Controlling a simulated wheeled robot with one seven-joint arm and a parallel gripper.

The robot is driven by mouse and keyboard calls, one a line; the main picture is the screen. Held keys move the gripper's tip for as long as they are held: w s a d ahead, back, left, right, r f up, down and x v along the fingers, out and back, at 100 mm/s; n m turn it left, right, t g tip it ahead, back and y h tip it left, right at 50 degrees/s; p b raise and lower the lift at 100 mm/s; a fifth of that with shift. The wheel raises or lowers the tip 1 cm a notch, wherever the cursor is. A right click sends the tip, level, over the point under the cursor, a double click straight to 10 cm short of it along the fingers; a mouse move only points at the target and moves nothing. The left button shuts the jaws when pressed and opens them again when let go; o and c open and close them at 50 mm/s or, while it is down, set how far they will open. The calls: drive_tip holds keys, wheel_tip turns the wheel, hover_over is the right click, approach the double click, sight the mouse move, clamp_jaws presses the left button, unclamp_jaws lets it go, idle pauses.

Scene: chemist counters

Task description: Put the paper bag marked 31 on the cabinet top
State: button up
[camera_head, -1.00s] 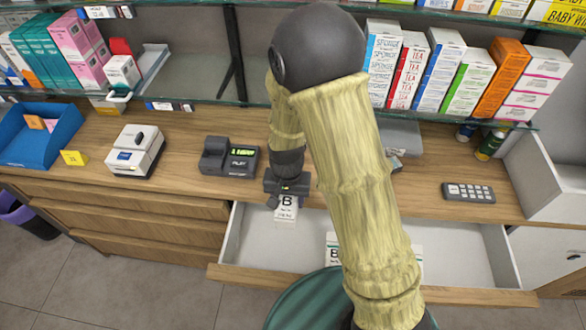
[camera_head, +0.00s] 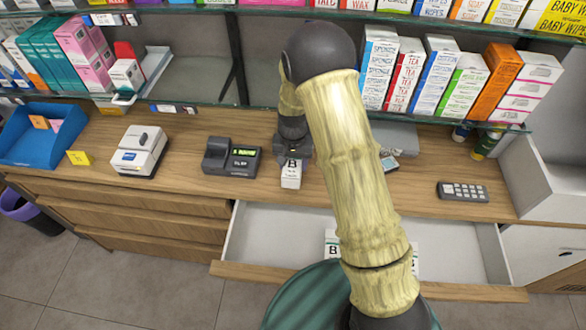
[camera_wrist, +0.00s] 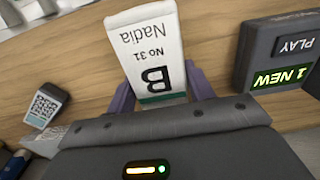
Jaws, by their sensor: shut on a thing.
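The white paper bag (camera_head: 291,175) has a green band and a large B. In the wrist view the same bag (camera_wrist: 148,40) reads "No 31" and "Nadia". My gripper (camera_head: 292,155) is shut on it, with purple fingers on either side in the wrist view. The bag is over the wooden cabinet top (camera_head: 95,140), just right of a dark terminal. I cannot tell whether it touches the wood. Another white bag with a B (camera_head: 331,244) lies in the open drawer (camera_head: 265,240), partly hidden by my arm.
The terminal (camera_head: 231,157) stands close left of the bag; a white device (camera_head: 138,150) and blue tray (camera_head: 42,140) are farther left. A calculator (camera_head: 462,191) lies right. A glass shelf with boxes (camera_head: 405,78) overhangs the back.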

sight(293, 170)
drive_tip(key=shift+f+p, duration=0.7)
drive_tip(key=shift+f, duration=1.05)
drive_tip(key=o, duration=1)
drive_tip(key=shift+f, duration=0.1)
drive_tip(key=shift+o, duration=0.2)
wheel_tip(293, 170, up, 12)
drive_tip(key=b, duration=0.3)
drive_tip(key=shift+s+r, duration=0.1)
drive_tip(key=shift+r, duration=0.1)
